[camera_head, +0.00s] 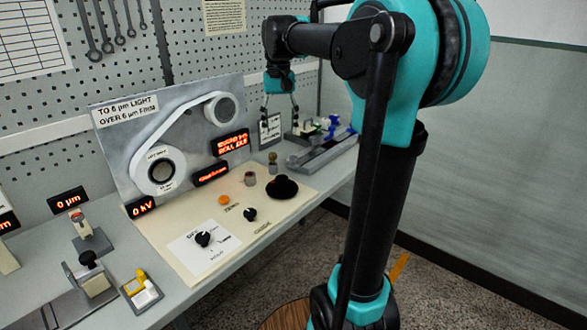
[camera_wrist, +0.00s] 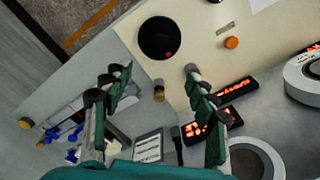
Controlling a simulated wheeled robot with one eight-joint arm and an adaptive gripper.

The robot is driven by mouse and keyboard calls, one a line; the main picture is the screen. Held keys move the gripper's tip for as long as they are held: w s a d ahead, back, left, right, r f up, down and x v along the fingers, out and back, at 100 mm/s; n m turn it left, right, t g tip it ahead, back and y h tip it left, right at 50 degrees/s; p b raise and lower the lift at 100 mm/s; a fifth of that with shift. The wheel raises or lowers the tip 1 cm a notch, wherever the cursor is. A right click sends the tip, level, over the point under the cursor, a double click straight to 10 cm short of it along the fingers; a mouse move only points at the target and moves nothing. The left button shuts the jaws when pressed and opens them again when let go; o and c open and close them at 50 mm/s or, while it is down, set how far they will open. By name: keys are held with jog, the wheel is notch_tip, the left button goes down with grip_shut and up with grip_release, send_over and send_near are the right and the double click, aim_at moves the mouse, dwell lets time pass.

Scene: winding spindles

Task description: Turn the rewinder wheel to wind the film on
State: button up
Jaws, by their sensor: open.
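A black round wheel (camera_head: 282,187) lies on the cream panel at the right end of the bench. In the wrist view the black wheel (camera_wrist: 159,35) carries a small red dot and sits beyond my fingertips, apart from them. My gripper (camera_head: 280,108) hangs above and behind the wheel in the head view, near the right edge of the upright board. In the wrist view my gripper (camera_wrist: 156,72) has its two fingers spread wide with nothing between them. The upright board holds a pale film band (camera_head: 165,122) running between a lower reel (camera_head: 160,172) and an upper reel (camera_head: 220,110).
An orange button (camera_head: 224,200) and black knobs (camera_head: 203,238) are on the panel. Lit red displays (camera_head: 230,143) are by the board. A small fixture (camera_head: 325,140) stands at the bench's far end.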

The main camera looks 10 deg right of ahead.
aim_at(282, 177)
notch_tip(282, 177, down, 17)
jog(key=shift+f, duration=0.1)
dwell(0.5)
jog(key=c, duration=1.2)
